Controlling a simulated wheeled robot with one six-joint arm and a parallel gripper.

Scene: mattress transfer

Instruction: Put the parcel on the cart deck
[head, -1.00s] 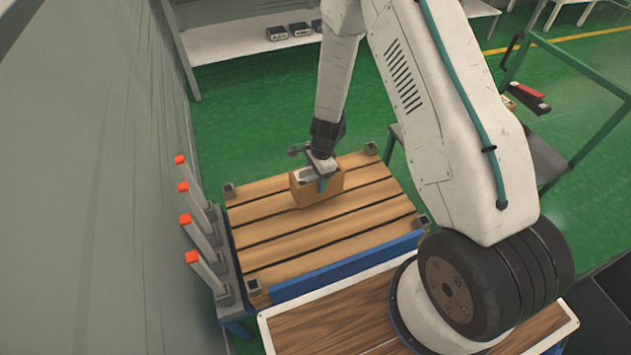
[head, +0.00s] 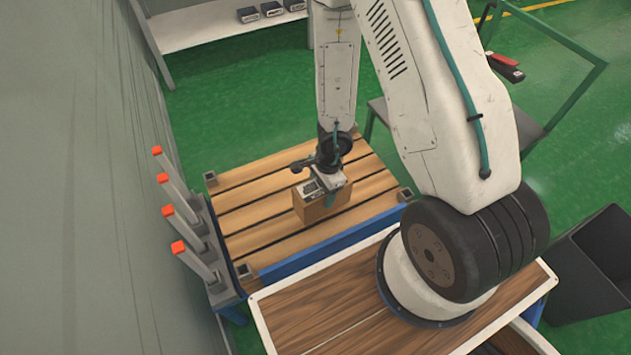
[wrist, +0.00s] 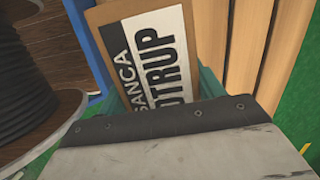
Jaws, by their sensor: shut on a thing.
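The parcel, a brown cardboard box (head: 313,212), is over the slatted wooden platform (head: 265,238). My gripper (head: 330,190) is shut on it from above. In the wrist view the parcel's white label with black lettering (wrist: 152,55) faces the camera, between the teal fingers. The parcel looks upright, but I cannot tell whether its underside touches the slats. A grey cart deck (head: 379,110) with a tubular handle frame stands at the right, partly hidden behind my arm.
Several posts with orange tips (head: 178,247) line the platform's left side, close to a grey wall (head: 70,200). A dark bin (head: 600,260) is at the right. A white shelf (head: 215,32) stands at the back. Green floor (head: 230,110) lies clear behind the platform.

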